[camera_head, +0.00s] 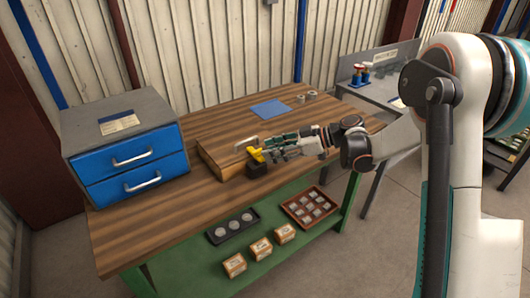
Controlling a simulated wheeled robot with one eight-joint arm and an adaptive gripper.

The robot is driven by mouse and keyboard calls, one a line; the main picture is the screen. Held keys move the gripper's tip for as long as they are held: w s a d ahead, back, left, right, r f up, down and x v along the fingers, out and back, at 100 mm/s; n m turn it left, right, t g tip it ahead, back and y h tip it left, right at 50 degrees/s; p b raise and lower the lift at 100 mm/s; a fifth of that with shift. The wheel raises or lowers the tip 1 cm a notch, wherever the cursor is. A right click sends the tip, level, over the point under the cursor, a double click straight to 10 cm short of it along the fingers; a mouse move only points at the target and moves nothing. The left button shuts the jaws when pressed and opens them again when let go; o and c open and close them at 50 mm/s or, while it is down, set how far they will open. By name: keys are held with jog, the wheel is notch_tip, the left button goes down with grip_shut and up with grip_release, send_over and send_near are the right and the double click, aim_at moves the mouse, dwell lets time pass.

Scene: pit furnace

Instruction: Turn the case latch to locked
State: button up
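A wooden case (216,158) lies on the brown workbench. A pale handle (245,143) shows at its far right part. A yellow latch piece (256,155) is at the case's right end, above a small black block (257,170). My gripper (266,149) reaches in from the right, low over the bench. Its fingertips are at the yellow piece, touching it or very close. They are too small to show whether they are open or shut on it. The gripper hides part of the latch, and I cannot tell the latch's turn position.
A grey cabinet with two blue drawers (130,160) stands at the bench's left end. A blue sheet (270,109) and small rolls (306,97) lie behind the gripper. Trays (233,226) and several small boxes (261,248) sit on the green lower shelf. The bench's front left is clear.

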jog(key=v, duration=0.8)
jog(key=shift+r, duration=0.15)
jog(key=shift+d, duration=0.15)
jog(key=s+d+r+m+t+h, duration=0.1)
jog(key=s+r+m+h, duration=0.2)
jog(key=s+m+h, duration=0.5)
jog(key=s+d+r+m+t+h, duration=0.1)
jog(key=s+r+m+t, duration=0.15)
jog(key=s, duration=1.05)
jog(key=s+d+m+t+h, duration=0.1)
jog(key=s+d+m+h, duration=0.3)
jog(key=s, duration=0.6)
jog(key=shift+d+f+m, duration=0.5)
jog(key=shift+d+m, duration=0.2)
jog(key=shift+m, duration=0.05)
